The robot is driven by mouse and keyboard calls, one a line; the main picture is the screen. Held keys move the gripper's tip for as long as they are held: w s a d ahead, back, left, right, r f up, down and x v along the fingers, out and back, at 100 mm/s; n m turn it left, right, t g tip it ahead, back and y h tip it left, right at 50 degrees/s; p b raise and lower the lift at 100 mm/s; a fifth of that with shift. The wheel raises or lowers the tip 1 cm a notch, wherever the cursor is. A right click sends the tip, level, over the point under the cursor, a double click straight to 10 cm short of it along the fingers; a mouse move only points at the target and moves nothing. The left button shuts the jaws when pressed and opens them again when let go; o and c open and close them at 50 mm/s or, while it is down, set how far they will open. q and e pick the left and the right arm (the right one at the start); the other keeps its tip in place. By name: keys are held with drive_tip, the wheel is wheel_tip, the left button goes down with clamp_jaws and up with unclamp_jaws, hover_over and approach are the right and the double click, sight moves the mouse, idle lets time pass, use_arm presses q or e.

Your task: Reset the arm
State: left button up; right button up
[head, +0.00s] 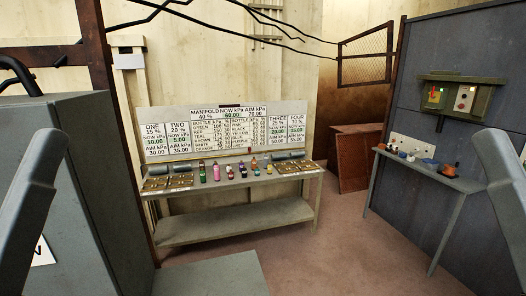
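Only grey links of my two arms show in the head view, one at the left edge and one at the right edge. Neither gripper nor any fingertip is in the frame, so I cannot see whether they hold anything. A grey workbench (235,232) stands ahead against the wall. A row of small colored bottles (228,172) stands on its top, with brass-colored trays (168,182) and dark cylinders (184,168) toward the ends. A white board (231,131) with pressure readings stands behind it.
A side table (430,172) at the right carries orange and dark small items, below a control box (452,97) with lit red and green spots. A brown cabinet (358,160) stands in the back corner. Open floor (330,250) lies between the bench and side table.

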wheel_tip(320, 180, up, 24)
drive_tip(key=f+p, duration=0.1)
drive_tip(key=p, duration=1.9)
wheel_tip(320, 180, down, 36)
drive_tip(key=b, duration=3.7)
drive_tip(key=shift+f, duration=0.25)
